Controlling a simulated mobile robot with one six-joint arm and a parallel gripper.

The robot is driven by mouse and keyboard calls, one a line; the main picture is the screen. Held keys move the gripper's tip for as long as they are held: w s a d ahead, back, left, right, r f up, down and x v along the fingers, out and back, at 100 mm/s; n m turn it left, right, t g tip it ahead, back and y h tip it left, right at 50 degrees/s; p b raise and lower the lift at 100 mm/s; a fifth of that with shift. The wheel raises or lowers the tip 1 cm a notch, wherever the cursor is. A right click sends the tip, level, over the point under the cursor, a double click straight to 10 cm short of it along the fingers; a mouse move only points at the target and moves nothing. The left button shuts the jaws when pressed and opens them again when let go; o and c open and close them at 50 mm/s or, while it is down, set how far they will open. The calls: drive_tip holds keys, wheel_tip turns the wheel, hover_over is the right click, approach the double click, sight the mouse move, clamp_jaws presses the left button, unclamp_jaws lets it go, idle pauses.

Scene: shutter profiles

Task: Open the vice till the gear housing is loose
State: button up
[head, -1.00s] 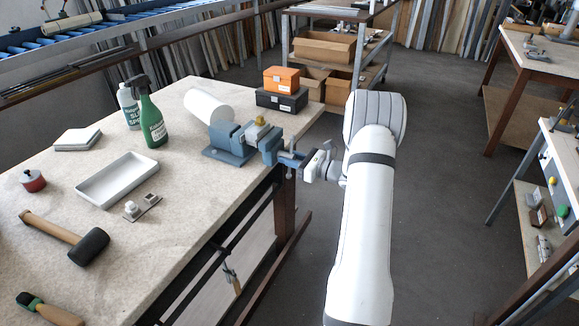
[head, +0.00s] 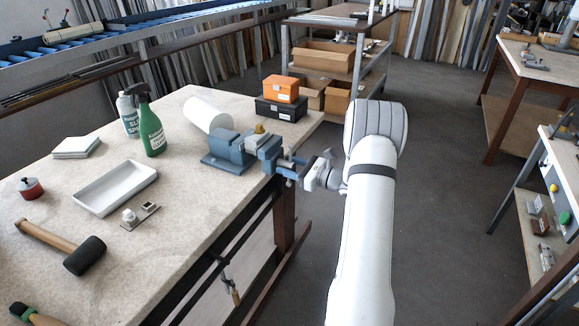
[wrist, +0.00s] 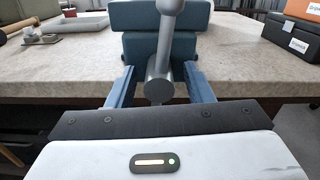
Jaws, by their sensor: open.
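The blue vice (head: 222,150) is mounted at the bench's right edge. A small yellow-topped piece, seemingly the gear housing (head: 258,130), sits at its jaws; whether it is clamped is too small to tell. In the wrist view, the vice's blue body (wrist: 128,48) fills the upper middle, and the housing does not show. The grey vice handle (wrist: 166,45) stands nearly upright, with a ball at its top and a round screw end below. My gripper (wrist: 158,88) is open, with one finger on each side of the screw end. It shows beyond the bench edge (head: 287,167).
Orange (head: 281,88) and black (head: 281,108) boxes stand behind the vice.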

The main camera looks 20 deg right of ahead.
drive_tip(key=v, duration=0.7)
drive_tip(key=shift+s+d+b, duration=0.25)
drive_tip(key=shift+s+b, duration=0.05)
drive_tip(key=shift+b, duration=0.1)
